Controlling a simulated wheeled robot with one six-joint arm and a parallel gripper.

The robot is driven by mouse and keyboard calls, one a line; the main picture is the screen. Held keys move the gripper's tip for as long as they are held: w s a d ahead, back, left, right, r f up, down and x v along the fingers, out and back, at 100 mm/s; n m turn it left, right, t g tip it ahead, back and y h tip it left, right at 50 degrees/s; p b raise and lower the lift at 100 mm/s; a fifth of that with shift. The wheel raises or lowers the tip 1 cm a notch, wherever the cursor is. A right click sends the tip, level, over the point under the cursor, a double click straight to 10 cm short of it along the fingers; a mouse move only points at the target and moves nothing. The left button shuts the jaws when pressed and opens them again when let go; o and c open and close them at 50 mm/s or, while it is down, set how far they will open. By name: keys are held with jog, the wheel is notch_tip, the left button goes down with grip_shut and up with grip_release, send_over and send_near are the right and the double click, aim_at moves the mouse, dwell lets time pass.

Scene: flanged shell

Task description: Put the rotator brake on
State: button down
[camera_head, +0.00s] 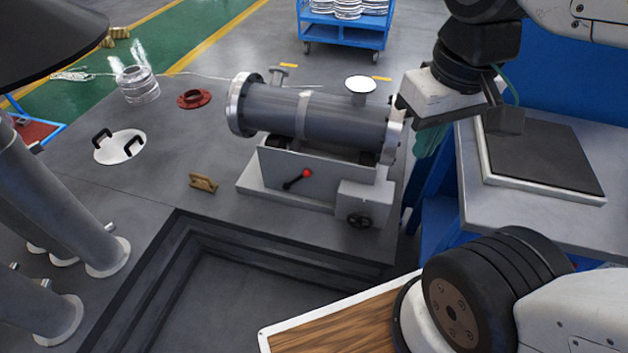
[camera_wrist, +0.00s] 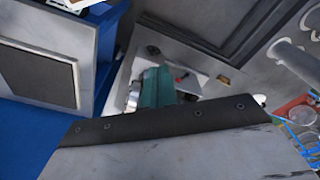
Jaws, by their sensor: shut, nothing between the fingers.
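The rotator (camera_head: 285,165) is a light grey base bearing a dark grey flanged shell (camera_head: 335,118). On its front, the brake lever (camera_head: 297,179) is a short black arm with a red knob, slanting up to the right. The lever also shows in the wrist view (camera_wrist: 181,77), just right of my fingertips. A black handwheel (camera_head: 360,220) sits on a box at the base's right end. My gripper (camera_head: 427,145) has teal fingers, shut and empty, hanging right of the shell's right flange and apart from the lever. The fingers (camera_wrist: 157,73) hide part of the rotator in the wrist view.
A sunken pit (camera_head: 270,290) lies in front of the rotator. A table with a dark pad (camera_head: 545,155) stands close on the right.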

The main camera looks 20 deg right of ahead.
jog(key=w+d+f+n+g+h, duration=0.2)
jog(key=w+f+n+h, duration=0.15)
jog(key=w, duration=0.25)
jog(key=w+d+f+n+g+h, duration=0.2)
jog(key=w+d+n+h, duration=0.1)
jog(key=w+n, duration=0.25)
jog(key=w+a+f+n+t+h, duration=0.2)
jog(key=w+f+n+h, duration=0.65)
jog(key=w, duration=0.45)
jog(key=w+a+f+n+t, duration=0.3)
jog(key=f+n, duration=0.2)
jog(key=f, duration=0.2)
jog(key=w+a+f+n+t, duration=0.3)
jog(key=w+f+n, duration=0.15)
jog(key=f, duration=0.35)
jog(key=n+t+y, duration=0.3)
jog(key=n+t, duration=0.4)
jog(key=n, duration=0.6)
send_near(317, 174)
jog(key=v, duration=0.4)
jog(key=shift+d+f, duration=0.15)
jog(key=shift+d, duration=0.05)
jog(key=x, duration=1)
jog(key=shift+w+a, duration=0.1)
jog(key=shift+w, duration=0.05)
